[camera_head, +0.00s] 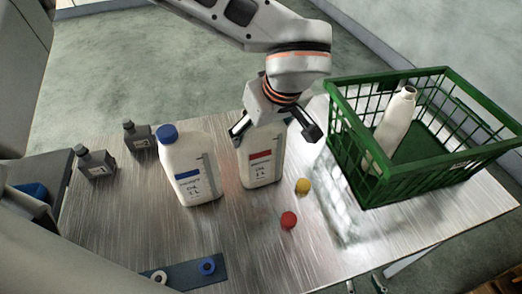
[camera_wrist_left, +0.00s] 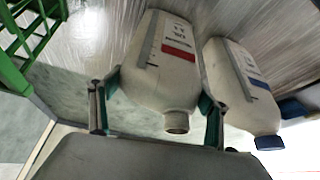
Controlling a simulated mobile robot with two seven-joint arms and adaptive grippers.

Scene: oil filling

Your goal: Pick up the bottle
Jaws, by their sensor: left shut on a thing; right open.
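A white bottle with a red label (camera_head: 260,170) stands upright at the middle of the table, its top hidden under my left gripper (camera_head: 275,128). My left gripper comes from above with one finger on each side of the bottle's upper part, shut on it. In the left wrist view the same bottle (camera_wrist_left: 160,75) shows an open, uncapped mouth between the green-padded fingers of my left gripper (camera_wrist_left: 160,110). A second white bottle with a blue label and blue cap (camera_head: 188,168) stands to its left. My right gripper is not in view.
A green crate (camera_head: 345,125) at the right holds a white bottle (camera_head: 392,130) leaning inside. A yellow cap (camera_head: 302,186) and a red cap (camera_head: 288,220) lie in front of the held bottle. Two small grey bottles (camera_head: 97,163) (camera_head: 138,140) stand left; blue strip (camera_head: 185,277) in front.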

